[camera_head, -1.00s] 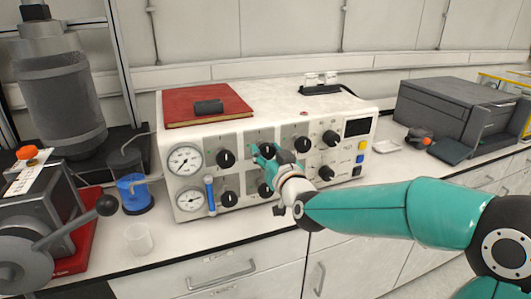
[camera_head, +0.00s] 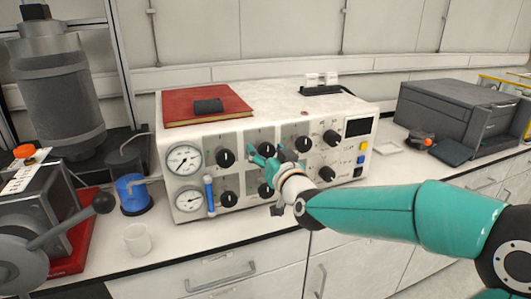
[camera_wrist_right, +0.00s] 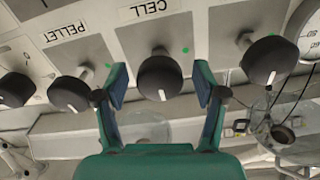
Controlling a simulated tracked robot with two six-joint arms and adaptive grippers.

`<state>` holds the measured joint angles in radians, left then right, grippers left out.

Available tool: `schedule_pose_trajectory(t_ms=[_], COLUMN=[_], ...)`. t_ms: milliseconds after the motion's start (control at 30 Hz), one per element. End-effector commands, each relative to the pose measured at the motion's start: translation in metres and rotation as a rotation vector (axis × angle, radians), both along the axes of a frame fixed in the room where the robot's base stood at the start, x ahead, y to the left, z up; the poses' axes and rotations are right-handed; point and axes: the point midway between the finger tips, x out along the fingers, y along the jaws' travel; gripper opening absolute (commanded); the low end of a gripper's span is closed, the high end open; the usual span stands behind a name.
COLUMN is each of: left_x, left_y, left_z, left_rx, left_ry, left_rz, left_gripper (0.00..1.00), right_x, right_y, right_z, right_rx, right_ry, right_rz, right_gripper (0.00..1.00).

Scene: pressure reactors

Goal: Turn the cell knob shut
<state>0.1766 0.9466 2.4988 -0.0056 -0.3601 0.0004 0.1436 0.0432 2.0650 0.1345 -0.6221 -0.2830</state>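The cell knob (camera_wrist_right: 160,77) is round and black, beside an upside-down CELL label (camera_wrist_right: 143,10) in the right wrist view. A pale pointer mark on it faces the bottom of that view. My right gripper (camera_wrist_right: 160,88) is open, with one teal finger on each side of the knob and a visible gap to both. In the head view my right gripper (camera_head: 266,152) is at the upper row of knobs on the white control box (camera_head: 195,138), partly covering the knob there. My left gripper is not in view.
The pellet knob (camera_wrist_right: 69,92) and another black knob (camera_wrist_right: 266,60) flank the cell knob closely. Gauges (camera_head: 184,160) sit at the box's left. A red book (camera_head: 215,100) lies on top. A beaker (camera_head: 137,239) and a blue-liquid vessel (camera_head: 132,193) stand on the bench at left.

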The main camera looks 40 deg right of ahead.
Motion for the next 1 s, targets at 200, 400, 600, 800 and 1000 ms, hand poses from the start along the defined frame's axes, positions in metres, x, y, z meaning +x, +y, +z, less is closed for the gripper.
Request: schedule_pose_trajectory(t_ms=[200,400,600,800,1000], left_x=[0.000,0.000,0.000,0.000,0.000], left_y=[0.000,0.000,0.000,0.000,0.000], left_z=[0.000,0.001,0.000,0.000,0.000], left_rx=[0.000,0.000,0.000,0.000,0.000], left_ry=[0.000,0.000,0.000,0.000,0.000], left_rz=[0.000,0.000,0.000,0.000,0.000], left_gripper=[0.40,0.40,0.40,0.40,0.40], right_x=[-0.001,-0.016,-0.052,-0.090,-0.111], right_y=[0.000,0.003,0.012,0.022,0.027], right_z=[0.000,0.001,0.000,0.000,-0.001], right_rx=[-0.001,-0.001,-0.001,0.000,0.000], right_ry=[0.000,-0.002,-0.002,-0.002,-0.001], right_rz=[0.000,0.000,0.000,0.000,0.000], right_gripper=[0.70,0.70,0.70,0.70,0.70])
